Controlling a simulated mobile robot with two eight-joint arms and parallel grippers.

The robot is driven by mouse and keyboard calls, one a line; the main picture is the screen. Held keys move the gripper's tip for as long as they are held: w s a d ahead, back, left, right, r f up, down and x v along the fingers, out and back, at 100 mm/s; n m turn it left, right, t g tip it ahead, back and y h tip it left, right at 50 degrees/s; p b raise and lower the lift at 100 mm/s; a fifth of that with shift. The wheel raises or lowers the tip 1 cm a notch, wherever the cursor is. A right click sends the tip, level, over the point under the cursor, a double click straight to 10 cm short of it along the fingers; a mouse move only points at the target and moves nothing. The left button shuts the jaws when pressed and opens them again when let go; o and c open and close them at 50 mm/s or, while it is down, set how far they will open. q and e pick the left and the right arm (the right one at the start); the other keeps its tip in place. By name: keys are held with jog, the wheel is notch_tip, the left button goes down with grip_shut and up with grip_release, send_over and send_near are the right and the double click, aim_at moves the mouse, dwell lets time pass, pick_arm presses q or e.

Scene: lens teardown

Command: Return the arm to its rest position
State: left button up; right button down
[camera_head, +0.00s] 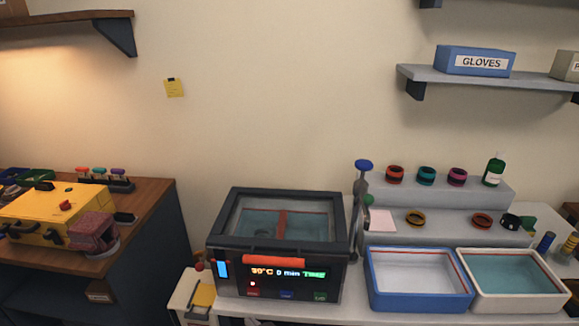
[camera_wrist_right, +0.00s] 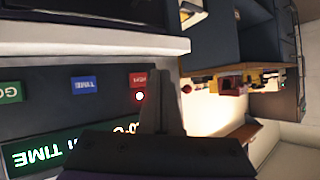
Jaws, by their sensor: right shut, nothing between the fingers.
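My right gripper (camera_wrist_right: 156,105) shows in the right wrist view as a grey pair of fingers closed together, with nothing between them. Beyond its tips is the front panel of the dark machine, with a red button (camera_wrist_right: 138,80), a blue button (camera_wrist_right: 86,84) and a green button (camera_wrist_right: 10,92). A red light glows beside the fingers; I cannot tell whether they touch the panel. In the head view the machine (camera_head: 343,270) stands at the centre, its glass-topped lid down and its display lit. I cannot make out either gripper in the head view.
A blue-rimmed tray (camera_head: 421,302) and a white tray (camera_head: 516,303) stand right of the machine. Stepped grey shelves (camera_head: 388,238) behind them hold coloured rings. A wooden side table (camera_head: 150,205) with a yellow case (camera_head: 40,215) is at left, across a gap.

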jog(key=s+d+r+m+g+h+p, duration=0.1)
jog(key=s+d+r+h+p, duration=0.15)
jog(key=d, duration=0.65)
jog(key=s+d+r+m+g+h+p, duration=0.1)
jog(key=s+d+r, duration=0.2)
jog(key=d, duration=0.5)
jog(key=s+d+r+m+g+h+p, duration=0.1)
jog(key=s+d+m+g+h+p, duration=0.1)
jog(key=s+d, duration=0.9)
jog(key=shift+s+d+h+p, duration=0.45)
jog(key=shift+h+p, duration=0.2)
jog(key=shift+p, duration=0.15)
jog(key=shift+a, duration=0.2)
dwell(2.7)
